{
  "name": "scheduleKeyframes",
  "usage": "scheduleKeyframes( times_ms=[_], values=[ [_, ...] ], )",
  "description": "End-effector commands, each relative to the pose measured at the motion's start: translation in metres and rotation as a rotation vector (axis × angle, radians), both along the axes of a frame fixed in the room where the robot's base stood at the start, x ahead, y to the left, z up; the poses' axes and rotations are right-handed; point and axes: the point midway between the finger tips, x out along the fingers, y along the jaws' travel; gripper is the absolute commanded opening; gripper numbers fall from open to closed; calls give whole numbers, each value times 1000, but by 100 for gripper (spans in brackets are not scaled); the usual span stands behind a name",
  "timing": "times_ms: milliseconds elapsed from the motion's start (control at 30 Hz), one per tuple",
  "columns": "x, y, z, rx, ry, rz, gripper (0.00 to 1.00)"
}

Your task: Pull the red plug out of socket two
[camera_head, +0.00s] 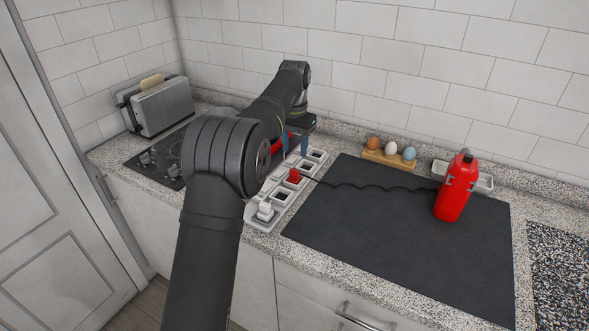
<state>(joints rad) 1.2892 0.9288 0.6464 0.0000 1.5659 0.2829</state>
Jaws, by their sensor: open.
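A red plug (294,176) sits in a white socket strip (281,195) on the counter. A dark wavy cord (360,187) runs right from near the plug toward a red bottle-shaped device (456,188). My gripper (295,144) is open, with blue fingertips, and appears beyond the red plug, near the far end of the strip. I cannot tell its exact height above the strip. A white plug (265,211) sits at the near end. My arm hides part of the strip's left side, and socket numbers cannot be read.
A dark mat (400,235) covers the counter to the right, mostly clear. A toaster (158,105) and dark hob (150,158) are at left. A tiled wall (420,90) bounds the back.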

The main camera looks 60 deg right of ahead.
Motion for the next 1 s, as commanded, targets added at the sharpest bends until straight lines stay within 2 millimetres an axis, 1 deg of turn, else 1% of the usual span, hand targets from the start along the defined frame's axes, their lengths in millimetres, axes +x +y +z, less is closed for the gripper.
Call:
scheduleKeyframes(
  times_ms=[33, 200, 400, 500, 667, 900, 933, 1000],
  values=[
    [0, 1, -12, 4, 1, 0, 44],
    [0, 1, -46, 4, 1, 1, 44],
    [0, 0, -77, 2, 1, 1, 44],
    [0, 1, -87, 2, 1, 1, 44],
    [0, 0, -93, 0, 0, 1, 44],
    [0, 0, -94, 0, 0, 1, 44],
    [0, 0, -94, 0, 0, 1, 42],
    [0, 0, -94, 0, 0, 1, 28]
  ],
)
